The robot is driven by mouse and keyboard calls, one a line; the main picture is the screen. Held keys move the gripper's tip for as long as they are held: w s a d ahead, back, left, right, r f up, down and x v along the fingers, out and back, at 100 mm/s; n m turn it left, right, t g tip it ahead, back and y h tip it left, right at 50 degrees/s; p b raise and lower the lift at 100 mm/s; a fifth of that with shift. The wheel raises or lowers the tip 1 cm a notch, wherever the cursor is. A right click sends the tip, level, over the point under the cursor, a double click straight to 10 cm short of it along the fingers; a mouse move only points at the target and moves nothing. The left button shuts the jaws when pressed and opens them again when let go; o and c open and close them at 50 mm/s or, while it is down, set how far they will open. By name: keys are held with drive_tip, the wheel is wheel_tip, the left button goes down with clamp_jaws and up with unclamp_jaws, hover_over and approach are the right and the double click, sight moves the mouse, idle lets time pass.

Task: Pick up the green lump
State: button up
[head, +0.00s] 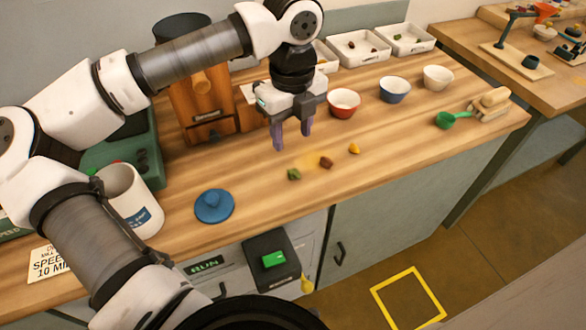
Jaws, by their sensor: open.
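The green lump (294,174) lies on the wooden table top, a small dark green piece left of a brown lump (326,162) and a yellow lump (354,148). My gripper (292,146) points down above the table, a little behind and above the green lump. Its two purple-grey fingers are apart with nothing visible between them. The green lump is in full view and the gripper does not appear to touch it.
A red bowl (343,103), a blue bowl (394,90) and a white bowl (437,77) stand behind to the right. A blue lid (214,206) and a white canister (130,200) are at left. A green scoop (450,120) lies right. The front middle is clear.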

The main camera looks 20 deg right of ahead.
sight(294, 170)
wheel_tip(294, 170, down, 4)
drive_tip(key=shift+p, duration=0.3)
drive_tip(key=shift+s+f+p, duration=0.2)
drive_tip(key=shift+f+p, duration=0.35)
drive_tip(key=shift+f, duration=0.85)
drive_tip(key=shift+s+f+p, duration=0.15)
drive_tip(key=shift+f+p, duration=0.4)
drive_tip(key=shift+f, duration=0.85)
clamp_jaws()
